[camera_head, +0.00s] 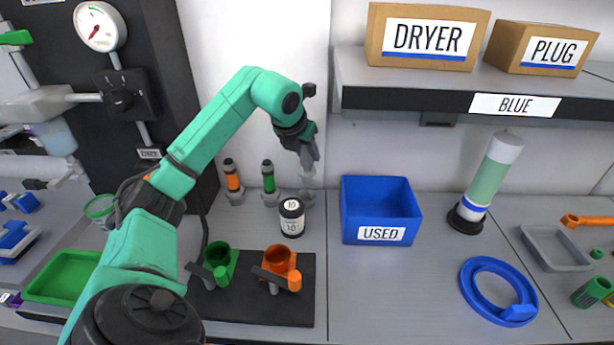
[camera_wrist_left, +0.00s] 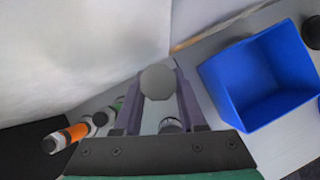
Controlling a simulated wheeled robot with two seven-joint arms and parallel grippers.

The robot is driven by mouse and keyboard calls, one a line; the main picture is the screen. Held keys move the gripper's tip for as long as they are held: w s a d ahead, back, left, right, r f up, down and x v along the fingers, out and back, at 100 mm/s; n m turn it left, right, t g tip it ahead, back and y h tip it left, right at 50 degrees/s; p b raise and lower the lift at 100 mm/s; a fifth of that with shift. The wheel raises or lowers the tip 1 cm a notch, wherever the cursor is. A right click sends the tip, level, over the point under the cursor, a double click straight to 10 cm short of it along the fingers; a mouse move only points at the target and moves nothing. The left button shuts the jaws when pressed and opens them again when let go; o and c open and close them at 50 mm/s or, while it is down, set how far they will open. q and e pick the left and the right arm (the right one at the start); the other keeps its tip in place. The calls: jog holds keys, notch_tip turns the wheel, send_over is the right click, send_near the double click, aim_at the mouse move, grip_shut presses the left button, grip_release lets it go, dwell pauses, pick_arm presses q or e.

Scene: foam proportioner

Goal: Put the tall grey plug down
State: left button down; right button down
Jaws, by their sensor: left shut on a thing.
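My left gripper (camera_head: 308,163) reaches over the back of the bench and points down. In the left wrist view, its two fingers (camera_wrist_left: 158,100) are shut on the tall grey plug, whose round grey top (camera_wrist_left: 158,82) shows between them. In the head view, the plug (camera_head: 307,179) hangs upright below the fingers, over or in a grey base at the back wall. I cannot tell whether it touches the base. My right gripper is in neither view.
An orange-banded plug (camera_head: 232,179) and a green-banded one (camera_head: 268,178) stand to the left. A black-and-white weight-like jar (camera_head: 291,217) stands just in front. The blue USED bin (camera_head: 381,212) is to the right, with clear bench before it.

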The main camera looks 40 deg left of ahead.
aim_at(306, 172)
pick_arm(q)
jog(key=f, duration=0.5)
jog(key=shift+s+d+f, duration=0.1)
jog(key=shift+s+f, duration=0.05)
jog(key=shift+s, duration=0.05)
jog(key=shift+w+f, duration=0.1)
jog(key=shift+f, duration=0.05)
jog(key=shift+f+b, duration=0.4)
jog(key=shift+b, duration=0.1)
jog(key=shift+c, duration=2.4)
grip_release()
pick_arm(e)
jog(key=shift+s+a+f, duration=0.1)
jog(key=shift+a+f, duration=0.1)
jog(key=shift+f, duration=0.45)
